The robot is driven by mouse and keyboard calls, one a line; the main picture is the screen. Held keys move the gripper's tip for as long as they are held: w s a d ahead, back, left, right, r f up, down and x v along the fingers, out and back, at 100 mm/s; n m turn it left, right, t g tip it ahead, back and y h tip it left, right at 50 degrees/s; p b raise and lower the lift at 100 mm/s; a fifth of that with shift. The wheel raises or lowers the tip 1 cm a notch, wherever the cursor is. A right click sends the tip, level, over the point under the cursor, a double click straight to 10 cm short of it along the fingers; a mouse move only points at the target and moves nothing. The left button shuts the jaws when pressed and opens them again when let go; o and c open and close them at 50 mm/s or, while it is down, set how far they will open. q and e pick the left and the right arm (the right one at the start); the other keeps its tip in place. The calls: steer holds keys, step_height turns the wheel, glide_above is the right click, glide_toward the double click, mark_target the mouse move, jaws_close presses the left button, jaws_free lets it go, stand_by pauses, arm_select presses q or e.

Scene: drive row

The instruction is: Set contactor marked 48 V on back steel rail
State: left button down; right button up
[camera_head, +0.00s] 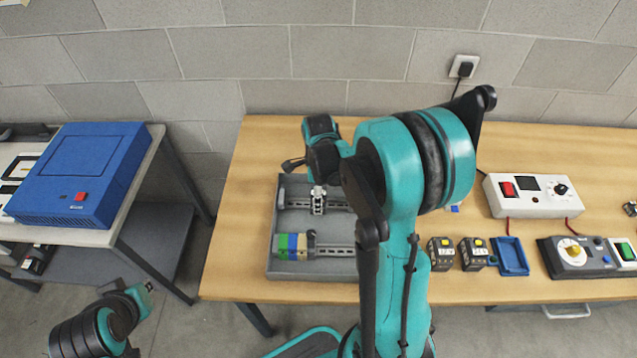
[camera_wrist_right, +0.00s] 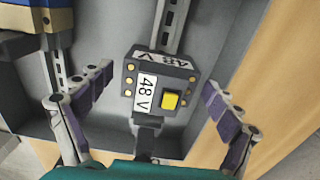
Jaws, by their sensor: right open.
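The contactor marked 48 V (camera_wrist_right: 158,78) is a dark block with white labels and a yellow button. It sits at the back steel rail (camera_wrist_right: 173,22), upright as far as I can see; whether it is fully seated I cannot tell. In the head view the back rail (camera_head: 338,207) is partly behind my right arm. My right gripper (camera_wrist_right: 157,85) is open, with one finger on each side of the contactor and a gap to both. My left gripper (camera_head: 146,288) is low at the left, away from the bench; its jaws are unclear.
The grey tray (camera_head: 310,272) also holds a front rail (camera_head: 335,251) with coloured terminal blocks (camera_head: 292,243). Two dark blocks with yellow buttons (camera_head: 440,250) (camera_head: 473,250), a blue tray (camera_head: 511,268) and a white power box (camera_head: 535,207) stand to the right.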

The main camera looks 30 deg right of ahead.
step_height(320, 180, up, 11)
steer(key=shift+r, duration=0.1)
stand_by(0.4)
steer(key=shift+s+a, duration=0.1)
